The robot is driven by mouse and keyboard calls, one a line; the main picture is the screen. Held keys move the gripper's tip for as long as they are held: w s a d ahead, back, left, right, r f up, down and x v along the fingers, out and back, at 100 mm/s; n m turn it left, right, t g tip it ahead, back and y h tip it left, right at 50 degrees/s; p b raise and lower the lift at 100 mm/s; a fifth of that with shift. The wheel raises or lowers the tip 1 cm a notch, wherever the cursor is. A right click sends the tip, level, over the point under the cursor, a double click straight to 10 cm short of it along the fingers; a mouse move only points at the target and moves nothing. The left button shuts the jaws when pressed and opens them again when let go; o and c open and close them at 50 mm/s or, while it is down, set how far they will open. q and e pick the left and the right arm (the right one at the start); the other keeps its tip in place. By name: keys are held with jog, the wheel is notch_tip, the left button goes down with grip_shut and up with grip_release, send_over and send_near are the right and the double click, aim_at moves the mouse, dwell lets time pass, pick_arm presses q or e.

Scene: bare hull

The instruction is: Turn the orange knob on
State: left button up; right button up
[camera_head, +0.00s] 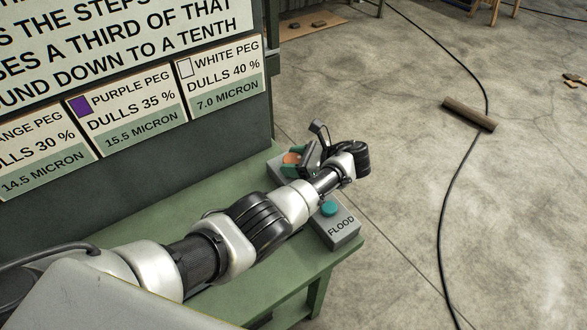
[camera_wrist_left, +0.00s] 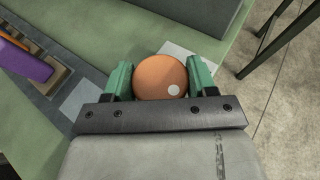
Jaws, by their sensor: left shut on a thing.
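The orange knob (camera_wrist_left: 160,76) is round with a pale dot near its lower right edge, as the left wrist view shows it. My left gripper (camera_wrist_left: 160,80) has its two green fingers against opposite sides of the knob, shut on it. In the head view the knob (camera_head: 292,157) shows small beside my left gripper (camera_head: 300,155), partly hidden by the gripper and wrist. The knob sits on a grey box on the green bench (camera_head: 190,225). My right gripper is in neither view.
A grey box marked FLOOD with a teal button (camera_head: 329,208) stands on the bench close to my left wrist. A sign panel (camera_head: 130,90) rises behind the bench. A purple peg (camera_wrist_left: 28,62) lies at the left in the wrist view. A black cable (camera_head: 452,200) crosses the floor.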

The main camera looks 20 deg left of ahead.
pick_arm(q)
jog(key=shift+n+g+b, duration=1.1)
jog(key=shift+g+b, duration=0.2)
jog(key=o, duration=0.9)
